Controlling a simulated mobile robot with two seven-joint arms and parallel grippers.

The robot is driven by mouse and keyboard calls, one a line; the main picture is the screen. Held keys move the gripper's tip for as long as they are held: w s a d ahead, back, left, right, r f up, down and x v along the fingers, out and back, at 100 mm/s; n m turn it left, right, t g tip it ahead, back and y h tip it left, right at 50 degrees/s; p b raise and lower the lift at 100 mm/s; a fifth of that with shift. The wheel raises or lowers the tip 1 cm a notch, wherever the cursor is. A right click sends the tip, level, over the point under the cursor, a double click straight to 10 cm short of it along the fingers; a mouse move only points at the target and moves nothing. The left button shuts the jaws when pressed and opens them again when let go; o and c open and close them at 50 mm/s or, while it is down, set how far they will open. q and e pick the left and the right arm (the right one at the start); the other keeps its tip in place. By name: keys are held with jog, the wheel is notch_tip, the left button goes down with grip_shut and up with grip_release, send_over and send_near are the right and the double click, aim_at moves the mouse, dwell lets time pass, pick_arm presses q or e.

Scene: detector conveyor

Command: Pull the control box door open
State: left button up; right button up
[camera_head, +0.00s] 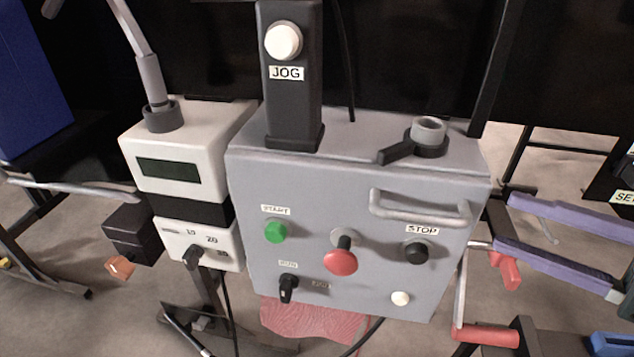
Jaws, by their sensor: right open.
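The grey control box (325,195) stands in the middle. Its front door (385,265) looks shut. A curved grey handle (418,212) sits at the door's upper right. The door carries a green START button (276,231), a red mushroom button (340,262), a black STOP button (416,252) and a black selector knob (287,288). My right gripper (503,220) comes in from the right edge with two long purple fingers. It is open, with its tips just right of the box, apart from the handle. My left gripper is not seen.
A black JOG post (291,105) and a grey round fitting (429,133) stand on top of the box. A white display unit (185,148) adjoins it on the left. Red handle-like parts (487,335) and metal rods are at lower right, close below my right gripper.

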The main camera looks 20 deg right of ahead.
aim_at(440, 223)
jog(key=shift+n+g+y, duration=0.3)
jog(key=shift+n+y, duration=0.5)
jog(key=shift+n, duration=0.1)
jog(key=x, duration=0.3)
jog(key=f+x, duration=0.1)
jog(key=x, duration=0.2)
jog(key=f+b+x, duration=0.1)
jog(key=x, duration=0.3)
jog(key=shift+s+a, duration=0.3)
jog(key=shift+s, duration=0.05)
grip_shut()
